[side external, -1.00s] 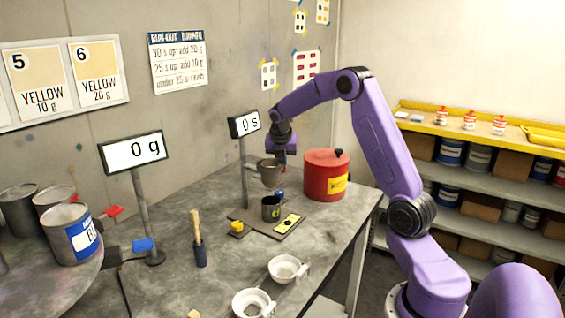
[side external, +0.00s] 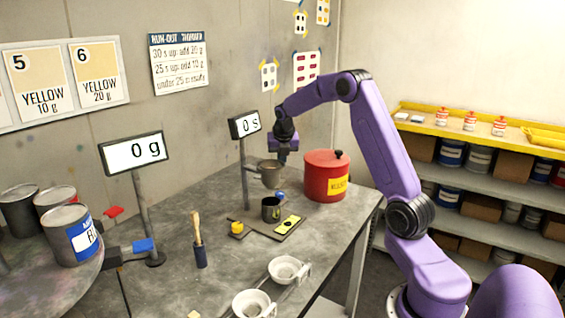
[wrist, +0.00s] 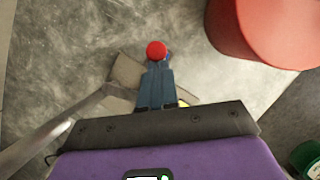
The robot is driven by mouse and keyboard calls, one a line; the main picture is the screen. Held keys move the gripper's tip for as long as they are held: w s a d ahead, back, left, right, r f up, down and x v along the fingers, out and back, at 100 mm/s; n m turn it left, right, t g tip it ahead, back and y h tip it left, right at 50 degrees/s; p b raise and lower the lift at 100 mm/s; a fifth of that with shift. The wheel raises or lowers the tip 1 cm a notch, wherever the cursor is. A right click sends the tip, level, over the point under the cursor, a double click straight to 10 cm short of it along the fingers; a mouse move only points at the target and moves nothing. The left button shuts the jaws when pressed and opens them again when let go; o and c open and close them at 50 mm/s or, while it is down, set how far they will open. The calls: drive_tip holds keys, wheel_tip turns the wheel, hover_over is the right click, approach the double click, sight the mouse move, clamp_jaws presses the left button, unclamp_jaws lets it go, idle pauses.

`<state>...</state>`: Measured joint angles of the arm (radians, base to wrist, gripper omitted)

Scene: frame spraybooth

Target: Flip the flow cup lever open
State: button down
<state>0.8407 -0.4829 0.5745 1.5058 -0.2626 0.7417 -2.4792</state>
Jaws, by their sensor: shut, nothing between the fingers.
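The flow cup (side external: 268,174) is a grey metal cup held on a stand above the bench, under the "0 s" display. A round red knob (wrist: 156,50), which looks like the lever's end, shows in the wrist view right at my fingertips. My gripper (side external: 283,160) is beside the top of the flow cup, pointing down. In the wrist view my gripper (wrist: 158,68) has its blue-grey fingers together with nothing between them. Whether they touch the knob, I cannot tell. The rest of the lever and the cup's inside are hidden.
A red pot (side external: 326,177) stands close to the right of the flow cup. A dark cup (side external: 271,209) stands below it near a timer plate (side external: 289,225). The "0 s" display (side external: 244,125) is on a post to the left. Two white strainers (side external: 286,270) are at the front.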

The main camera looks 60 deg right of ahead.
drive_tip(key=shift+w+d, duration=0.7)
drive_tip(key=shift+w, duration=0.2)
drive_tip(key=shift+d, duration=0.1)
drive_tip(key=v, duration=1)
drive_tip(key=shift+s+d, duration=0.25)
drive_tip(key=shift+d, duration=0.1)
